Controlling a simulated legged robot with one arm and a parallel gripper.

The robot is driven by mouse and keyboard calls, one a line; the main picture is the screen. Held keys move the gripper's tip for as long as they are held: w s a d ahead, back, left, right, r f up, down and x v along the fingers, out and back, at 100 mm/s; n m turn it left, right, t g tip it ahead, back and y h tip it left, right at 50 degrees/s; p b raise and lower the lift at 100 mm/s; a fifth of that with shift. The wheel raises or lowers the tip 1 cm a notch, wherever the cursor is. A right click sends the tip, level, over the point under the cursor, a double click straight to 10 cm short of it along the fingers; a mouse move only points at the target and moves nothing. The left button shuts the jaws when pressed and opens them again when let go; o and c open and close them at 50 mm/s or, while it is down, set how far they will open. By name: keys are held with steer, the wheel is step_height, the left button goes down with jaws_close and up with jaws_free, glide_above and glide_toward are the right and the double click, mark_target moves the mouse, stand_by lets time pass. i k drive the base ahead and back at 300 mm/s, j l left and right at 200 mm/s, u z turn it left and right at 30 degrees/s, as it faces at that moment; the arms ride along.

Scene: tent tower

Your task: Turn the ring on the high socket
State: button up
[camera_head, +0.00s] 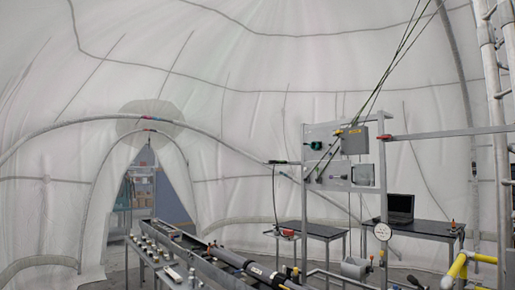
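A metal frame with grey boxes stands right of centre. A small dark green and black fitting (316,145) sticks out at the left side of its upper panel (322,131). I cannot tell which of these, if either, is the high socket, and no ring can be made out at this size. A grey box (354,140) with a yellow mark is mounted high on the frame, with dark cables rising from it. My gripper is not visible.
A long bench (190,262) with small parts and dark tubes runs along the bottom. Dark tables (318,231) stand behind, one with a laptop (400,208). A round gauge (382,231), a yellow pipe (457,265) and a ladder-like metal structure (499,135) are at right. A tent doorway (150,195) opens at left.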

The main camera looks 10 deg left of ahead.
mark_target(317, 146)
steer(key=u, duration=0.25)
steer(key=i+j+z, duration=0.1)
steer(key=i+j, duration=0.5)
steer(key=i, duration=0.2)
steer(key=i+j+z, duration=0.1)
steer(key=i+j, duration=0.55)
steer(key=i, duration=0.15)
